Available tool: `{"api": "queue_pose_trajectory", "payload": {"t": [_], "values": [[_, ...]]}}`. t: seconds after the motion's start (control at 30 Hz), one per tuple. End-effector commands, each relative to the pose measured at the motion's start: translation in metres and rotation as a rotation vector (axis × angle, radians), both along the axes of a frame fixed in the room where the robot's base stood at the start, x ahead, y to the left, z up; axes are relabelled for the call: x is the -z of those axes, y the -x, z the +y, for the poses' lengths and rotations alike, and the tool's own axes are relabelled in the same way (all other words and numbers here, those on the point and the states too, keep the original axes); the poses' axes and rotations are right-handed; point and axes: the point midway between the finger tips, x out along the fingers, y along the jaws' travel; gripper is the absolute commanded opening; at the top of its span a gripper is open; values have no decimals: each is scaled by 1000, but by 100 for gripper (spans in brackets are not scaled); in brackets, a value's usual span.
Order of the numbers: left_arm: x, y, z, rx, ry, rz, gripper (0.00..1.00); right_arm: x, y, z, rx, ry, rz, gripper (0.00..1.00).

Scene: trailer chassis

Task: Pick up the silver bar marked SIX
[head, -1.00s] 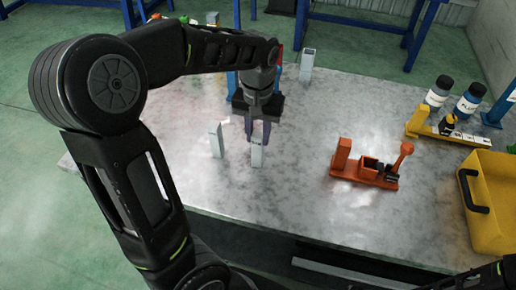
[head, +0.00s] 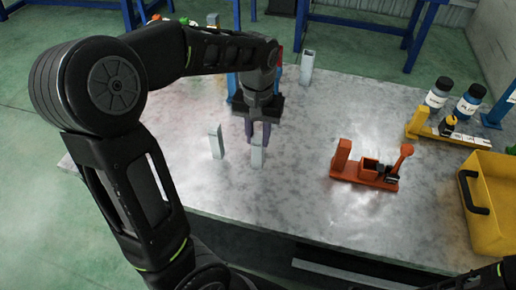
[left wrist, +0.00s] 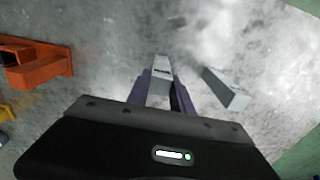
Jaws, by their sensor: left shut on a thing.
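A silver bar (head: 257,154) stands upright on the grey metal table, with my left gripper (head: 258,136) shut on its upper part. The bar also shows between the purple fingers in the left wrist view (left wrist: 161,68), with a small dark marking too small to read. A second silver bar (head: 215,141) stands just left of it in the head view, apart from the gripper; the left wrist view shows it on the right (left wrist: 228,90). A third silver bar (head: 307,67) stands at the back of the table. I cannot read which is marked SIX. My right gripper is not in view.
The table (head: 290,200) holds an orange fixture (head: 365,175) right of the gripper. A yellow bin (head: 490,200) sits at the right edge, with dark-capped bottles (head: 438,95) and a yellow stand (head: 430,128) behind it. The front middle of the table is clear.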

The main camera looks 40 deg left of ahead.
Motion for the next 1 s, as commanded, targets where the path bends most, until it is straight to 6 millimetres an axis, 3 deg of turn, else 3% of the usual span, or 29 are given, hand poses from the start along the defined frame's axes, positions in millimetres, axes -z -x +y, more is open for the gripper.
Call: {"api": "queue_pose_trajectory", "payload": {"t": [0.27,0.7,1.0], "values": [[-8,-1,0,0,0,-3,0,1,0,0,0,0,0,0],[-84,-1,0,0,0,-4,0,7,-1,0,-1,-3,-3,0],[-101,0,0,1,0,0,0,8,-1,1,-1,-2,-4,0]]}}
